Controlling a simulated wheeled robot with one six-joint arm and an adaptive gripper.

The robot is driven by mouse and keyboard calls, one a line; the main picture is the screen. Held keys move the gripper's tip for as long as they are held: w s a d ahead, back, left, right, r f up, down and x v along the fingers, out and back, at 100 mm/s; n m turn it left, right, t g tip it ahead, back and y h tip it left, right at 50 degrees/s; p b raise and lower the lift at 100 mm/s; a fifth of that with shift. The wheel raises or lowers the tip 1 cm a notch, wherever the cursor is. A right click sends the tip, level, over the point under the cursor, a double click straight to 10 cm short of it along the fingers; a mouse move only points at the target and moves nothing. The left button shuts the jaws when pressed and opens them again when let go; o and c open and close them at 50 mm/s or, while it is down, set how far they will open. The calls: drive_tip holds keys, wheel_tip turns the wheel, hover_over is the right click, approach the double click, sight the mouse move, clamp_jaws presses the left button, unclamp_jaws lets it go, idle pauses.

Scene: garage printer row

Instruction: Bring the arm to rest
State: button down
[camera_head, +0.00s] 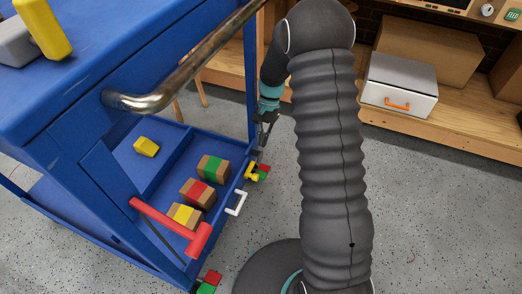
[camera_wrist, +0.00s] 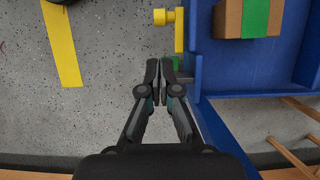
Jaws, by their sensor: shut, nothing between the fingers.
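My arm rises in dark ribbed form through the middle of the head view and bends over at the top. My gripper (camera_head: 266,130) hangs beyond it, beside the right side of the blue cart, partly hidden by the arm. In the wrist view my gripper (camera_wrist: 160,72) has its two black fingertips together with nothing between them. The fingertips are close beside the blue wall (camera_wrist: 195,68) of the cart's tray; I cannot tell whether they touch it.
The cart's lower tray (camera_head: 165,167) holds a yellow block (camera_head: 146,146), several boxes with coloured bands and a red hammer (camera_head: 175,228). A metal handle (camera_head: 185,75) juts from the cart. A white drawer box (camera_head: 399,84) stands on a wooden shelf. Grey floor (camera_head: 440,210) is clear at right.

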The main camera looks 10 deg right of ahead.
drive_tip(key=shift+w+d+r, duration=0.1)
drive_tip(key=shift+w+r, duration=0.1)
drive_tip(key=shift+r, duration=0.3)
drive_tip(key=s+d+r+n+t+h, duration=0.1)
drive_tip(key=s+r+n+t, duration=0.5)
drive_tip(key=s+r, duration=2)
drive_tip(key=shift+s+d+n+t+h, duration=0.25)
drive_tip(key=shift+s+t+h, duration=0.5)
drive_tip(key=shift+t, duration=0.75)
drive_tip(key=shift+a+r, duration=0.1)
